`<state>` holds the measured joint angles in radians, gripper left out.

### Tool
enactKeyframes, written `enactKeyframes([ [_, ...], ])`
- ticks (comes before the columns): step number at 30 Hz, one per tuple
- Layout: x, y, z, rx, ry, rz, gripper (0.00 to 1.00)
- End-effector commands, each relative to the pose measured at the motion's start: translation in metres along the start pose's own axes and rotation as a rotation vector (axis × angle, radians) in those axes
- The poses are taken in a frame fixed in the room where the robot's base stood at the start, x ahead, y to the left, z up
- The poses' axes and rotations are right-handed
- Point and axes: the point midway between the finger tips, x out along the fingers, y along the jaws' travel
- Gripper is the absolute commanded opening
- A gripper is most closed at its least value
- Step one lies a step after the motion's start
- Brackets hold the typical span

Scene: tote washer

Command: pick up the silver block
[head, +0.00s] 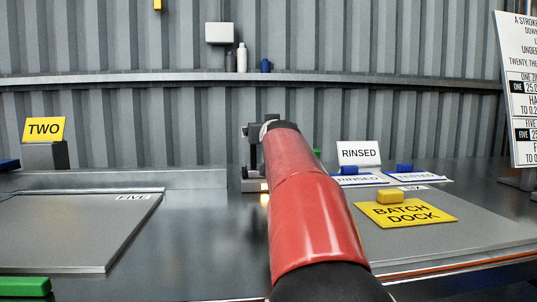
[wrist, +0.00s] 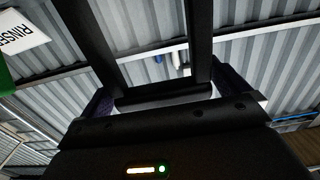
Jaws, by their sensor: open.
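I cannot make out a silver block in either view; my red arm hides part of the bench in the head view. My gripper (head: 254,152) is past the end of my arm, over the far part of the bench and partly hidden by the arm. In the wrist view my gripper (wrist: 143,30) is open, with two dark fingers wide apart.
A yellow block (head: 390,197) sits on the BATCH DOCK plate (head: 412,219). Blue blocks (head: 349,170) lie by the RINSED sign (head: 358,153). The TWO sign (head: 44,129) stands at left behind the bare FIVE plate (head: 75,235). A green block (head: 25,287) is at front left.

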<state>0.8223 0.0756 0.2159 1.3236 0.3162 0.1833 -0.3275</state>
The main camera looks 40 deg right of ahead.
Motion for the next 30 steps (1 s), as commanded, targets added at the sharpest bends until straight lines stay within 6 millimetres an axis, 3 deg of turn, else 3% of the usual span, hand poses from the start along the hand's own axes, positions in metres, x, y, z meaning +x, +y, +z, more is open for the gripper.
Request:
enactKeyframes([
  [9, 0.0073, -0.0003, 0.0005, 0.0, 0.0, 0.0, 1.0],
  [26, 0.007, -0.0003, 0.0003, 0.0, 0.0, 0.0, 0.28],
  [30, 0.0063, -0.0004, -0.0018, 0.0, 0.004, 0.0, 0.27],
])
